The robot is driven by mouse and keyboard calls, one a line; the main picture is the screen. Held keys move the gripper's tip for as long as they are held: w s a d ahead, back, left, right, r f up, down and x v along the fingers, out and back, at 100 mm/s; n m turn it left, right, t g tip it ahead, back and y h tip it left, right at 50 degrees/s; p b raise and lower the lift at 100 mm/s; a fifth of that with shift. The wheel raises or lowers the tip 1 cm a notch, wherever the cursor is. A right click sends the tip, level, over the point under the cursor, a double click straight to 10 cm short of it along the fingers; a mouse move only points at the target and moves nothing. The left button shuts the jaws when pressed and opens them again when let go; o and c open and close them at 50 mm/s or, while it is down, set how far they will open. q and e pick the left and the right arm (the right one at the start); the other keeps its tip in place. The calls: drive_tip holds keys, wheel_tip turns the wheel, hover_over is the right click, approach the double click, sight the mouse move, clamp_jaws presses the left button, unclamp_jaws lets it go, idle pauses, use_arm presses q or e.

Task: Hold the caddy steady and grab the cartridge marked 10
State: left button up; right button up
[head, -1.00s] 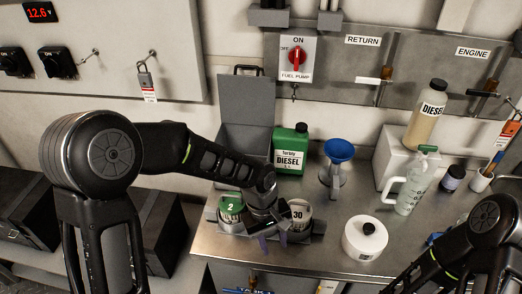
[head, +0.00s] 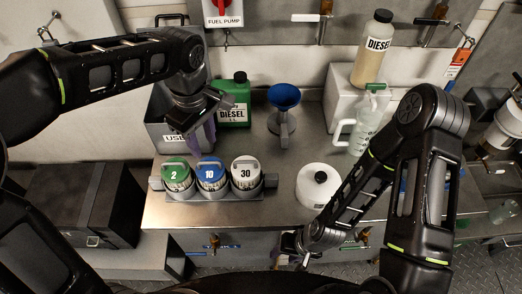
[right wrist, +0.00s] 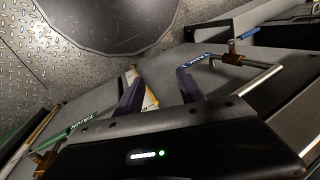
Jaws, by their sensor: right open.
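The grey caddy (head: 213,197) stands on the metal bench and holds three cartridges upright in a row. The green cartridge marked 2 (head: 175,176) is at left, the blue cartridge marked 10 (head: 210,174) in the middle, the white cartridge marked 30 (head: 246,174) at right. My left gripper (head: 200,138) is behind and above the caddy, in front of the box marked USED, apart from the cartridges; its jaw gap is unclear. My right gripper (head: 296,252) is low at the bench's front edge. The right wrist view shows it open and empty (right wrist: 160,90).
The box marked USED (head: 165,135) stands behind the caddy. A green diesel can (head: 238,103), a blue funnel (head: 284,97) and a white round container (head: 319,186) stand on the bench. Valve handles (head: 215,243) stick out below its front edge. Bench between caddy and white container is clear.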

sight(273, 176)
drive_tip(key=s+d+f+n+g+h, duration=0.1)
drive_tip(key=s+d, duration=0.2)
drive_tip(key=d, duration=0.6)
drive_tip(key=s+d+f+n+g+h, duration=0.1)
drive_tip(key=s+d+f+g, duration=0.15)
drive_tip(key=d, duration=0.65)
wheel_tip(273, 176, up, 9)
drive_tip(key=w+d+n+y, duration=0.1)
drive_tip(key=w, duration=0.1)
drive_tip(key=w+a+r+n, duration=0.3)
drive_tip(key=a+r+n, duration=0.1)
drive_tip(key=r, duration=0.1)
drive_tip(key=w+a+r+n+y, duration=0.1)
drive_tip(key=w+a+r+n, duration=0.2)
drive_tip(key=r, duration=0.3)
drive_tip(key=w+a+r+n+y, duration=0.1)
drive_tip(key=w+a+r+n, duration=0.2)
drive_tip(key=a+r, duration=0.3)
drive_tip(key=shift+w+n+g, duration=0.15)
drive_tip(key=shift+n+g, duration=0.1)
drive_tip(key=shift+n, duration=0.65)
drive_tip(key=w+a+r+n+t, duration=0.2)
drive_tip(key=w+a+n, duration=0.3)
drive_tip(key=w, duration=0.6)
drive_tip(key=shift+a+t, duration=0.8)
drive_tip(key=shift+w+f, duration=0.1)
drive_tip(key=shift+h, duration=0.3)
drive_tip(key=shift+x, duration=3.85)
